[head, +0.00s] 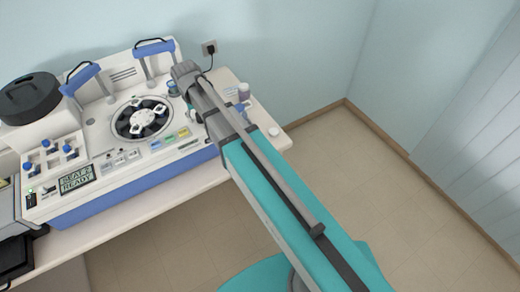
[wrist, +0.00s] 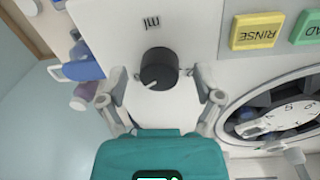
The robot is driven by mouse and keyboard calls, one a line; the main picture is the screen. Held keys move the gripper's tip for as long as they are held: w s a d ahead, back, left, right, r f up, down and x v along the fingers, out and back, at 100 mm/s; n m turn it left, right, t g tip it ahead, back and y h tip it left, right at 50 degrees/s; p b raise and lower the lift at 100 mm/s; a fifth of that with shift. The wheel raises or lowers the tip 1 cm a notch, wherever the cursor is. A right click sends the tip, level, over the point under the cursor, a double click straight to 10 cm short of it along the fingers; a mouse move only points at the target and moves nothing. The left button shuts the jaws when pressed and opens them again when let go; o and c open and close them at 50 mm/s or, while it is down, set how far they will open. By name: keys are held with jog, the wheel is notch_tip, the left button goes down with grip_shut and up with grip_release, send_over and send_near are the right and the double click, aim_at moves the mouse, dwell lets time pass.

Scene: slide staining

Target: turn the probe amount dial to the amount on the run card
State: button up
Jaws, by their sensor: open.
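The probe amount dial is a round black knob (wrist: 159,68) with a white pointer line, under a "ml" label that reads upside down in the wrist view. The pointer aims to the lower left in that view. My gripper (wrist: 146,98) is open, with one finger on each side of the knob. I see a gap between the fingertips and the knob, and cannot tell how far above the panel they are. In the head view my arm covers the dial. I cannot make out a run card in either view.
The stainer (head: 108,172) carries a round slide rotor (head: 141,118), blue-handled levers and a screen (head: 76,179) reading "SEAT 2 READY". In the wrist view, a yellow RINSE button (wrist: 257,31) lies right of the dial. Bottles (head: 243,91) stand to the right of my arm.

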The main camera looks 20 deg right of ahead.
jog(key=n, duration=0.3)
jog(key=shift+n, duration=0.4)
jog(key=n, duration=0.3)
jog(key=shift+n, duration=0.4)
jog(key=n, duration=0.3)
jog(key=shift+d+n+t, duration=0.1)
jog(key=shift+n+t, duration=0.2)
jog(key=shift+n, duration=0.1)
jog(key=n, duration=0.4)
jog(key=shift+y, duration=0.3)
notch_tip(320, 180, up, 14)
jog(key=p, duration=1.4)
jog(key=s+d+f+m+b, duration=0.7)
jog(key=d+f+m+b, duration=0.1)
jog(key=f+b, duration=0.3)
jog(key=s+d+f+m+b, duration=0.7)
jog(key=d+f+m+b, duration=0.2)
jog(key=f+b, duration=0.2)
jog(key=shift+s+d+f, duration=0.15)
jog(key=shift+s+d, duration=0.1)
jog(key=shift+d, duration=0.1)
dwell(0.6)
